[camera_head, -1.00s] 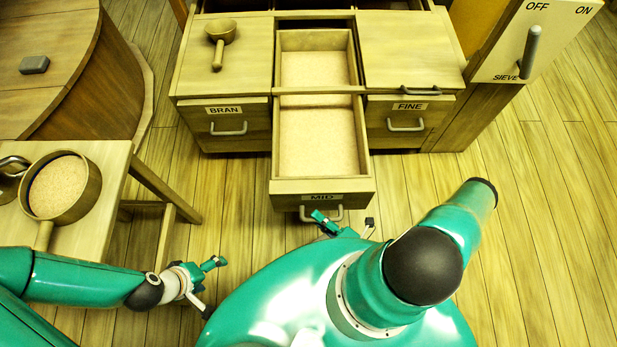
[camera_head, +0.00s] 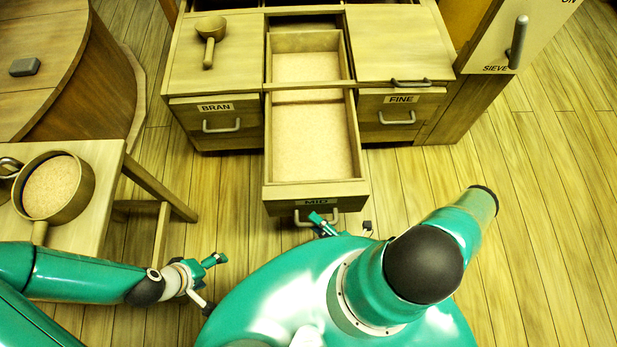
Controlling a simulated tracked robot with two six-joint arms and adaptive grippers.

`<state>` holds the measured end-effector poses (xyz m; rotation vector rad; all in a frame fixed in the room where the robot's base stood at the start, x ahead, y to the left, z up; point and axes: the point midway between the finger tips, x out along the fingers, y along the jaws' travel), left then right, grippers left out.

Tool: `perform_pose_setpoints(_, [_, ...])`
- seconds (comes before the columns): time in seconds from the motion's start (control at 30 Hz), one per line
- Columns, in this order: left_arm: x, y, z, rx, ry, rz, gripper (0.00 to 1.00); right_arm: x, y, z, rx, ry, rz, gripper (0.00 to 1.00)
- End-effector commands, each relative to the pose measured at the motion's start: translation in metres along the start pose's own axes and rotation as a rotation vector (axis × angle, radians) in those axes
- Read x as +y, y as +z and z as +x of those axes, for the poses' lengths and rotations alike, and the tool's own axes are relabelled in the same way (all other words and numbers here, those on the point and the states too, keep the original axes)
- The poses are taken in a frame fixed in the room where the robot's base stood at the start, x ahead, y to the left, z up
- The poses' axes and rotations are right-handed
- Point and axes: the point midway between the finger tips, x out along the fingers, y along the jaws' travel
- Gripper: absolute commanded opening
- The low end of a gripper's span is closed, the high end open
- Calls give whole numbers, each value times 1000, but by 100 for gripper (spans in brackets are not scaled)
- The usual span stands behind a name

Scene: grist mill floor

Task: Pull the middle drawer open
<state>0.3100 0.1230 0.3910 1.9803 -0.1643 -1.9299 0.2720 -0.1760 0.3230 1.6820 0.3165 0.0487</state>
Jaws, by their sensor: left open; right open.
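The middle drawer (camera_head: 315,191), labelled MID, stands pulled far out of the cabinet between the BRAN drawer (camera_head: 218,119) and the FINE drawer (camera_head: 398,115). Pale meal covers its floor. Its handle (camera_head: 303,221) is on the front face, partly hidden behind my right gripper. My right gripper (camera_head: 340,222) is open just in front of the drawer's front; whether it touches the handle I cannot tell. My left gripper (camera_head: 214,282) is open and empty, low on the left, apart from the drawer.
A small table (camera_head: 97,218) at the left holds a round sieve (camera_head: 88,196) of meal. A scoop (camera_head: 211,40) lies on the cabinet top. A SIEVE lever (camera_head: 518,42) stands at the upper right. The plank floor at right is clear.

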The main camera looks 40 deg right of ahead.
Motion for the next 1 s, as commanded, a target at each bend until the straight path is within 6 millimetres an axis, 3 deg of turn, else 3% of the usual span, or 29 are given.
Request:
perform_pose_setpoints(0.53, [0,0,-1,0,0,0,82,1,-1,-8,2,2,6,41])
perform_pose_setpoints(0.77, [0,0,-1,0,0,0,82,0,0,-35,-3,-1,3,41])
perform_pose_setpoints(1.0, [0,0,-1,0,0,0,82,0,2,-75,-5,-1,0,41])
